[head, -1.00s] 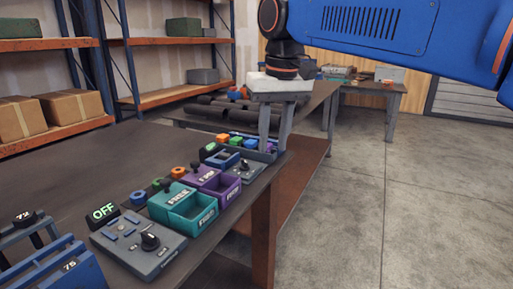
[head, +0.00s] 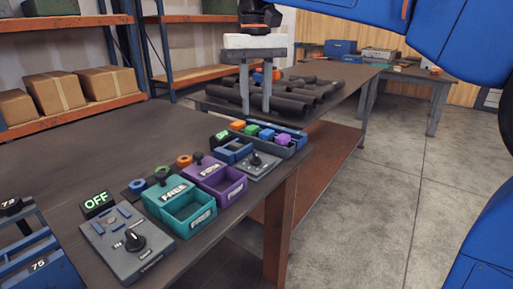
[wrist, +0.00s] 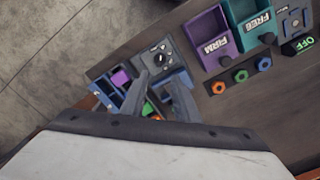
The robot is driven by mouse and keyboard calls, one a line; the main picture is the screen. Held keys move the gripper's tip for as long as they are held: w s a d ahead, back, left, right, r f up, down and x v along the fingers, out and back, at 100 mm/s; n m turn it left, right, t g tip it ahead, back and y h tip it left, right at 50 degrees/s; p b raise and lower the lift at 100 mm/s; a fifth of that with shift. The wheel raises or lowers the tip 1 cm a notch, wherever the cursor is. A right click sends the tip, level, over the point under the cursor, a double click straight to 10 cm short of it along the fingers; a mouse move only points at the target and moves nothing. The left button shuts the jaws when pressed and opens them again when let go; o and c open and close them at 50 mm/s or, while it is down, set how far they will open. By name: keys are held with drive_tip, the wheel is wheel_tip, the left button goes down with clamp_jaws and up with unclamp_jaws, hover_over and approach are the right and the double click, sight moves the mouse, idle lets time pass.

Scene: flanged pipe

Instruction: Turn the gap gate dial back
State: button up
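Two grey panels with black dials stand on the table; their small labels are unreadable, so I cannot tell which is the gap gate. The near dial (head: 135,240) is beside a display (head: 96,204) reading OFF. The far dial (head: 256,160) is at the table's far end, by a green-lit display (head: 222,140). My gripper (head: 255,108) points down, its two fingers apart and empty, appearing above and beyond the far panel. In the wrist view the far dial (wrist: 162,59) shows just past the fingertips of my gripper (wrist: 161,80), with nothing between them.
Teal (head: 187,208) and purple (head: 222,181) bins stand between the panels. A blue tray (head: 290,149) with coloured blocks lies beyond the far panel. Dark pipes (head: 310,92) lie on the table behind. Blue racks (head: 38,262) stand at near left. Floor at right is clear.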

sight(256, 153)
wheel_tip(256, 153, down, 13)
drive_tip(key=shift+r, duration=0.15)
idle(0.4)
clamp_jaws()
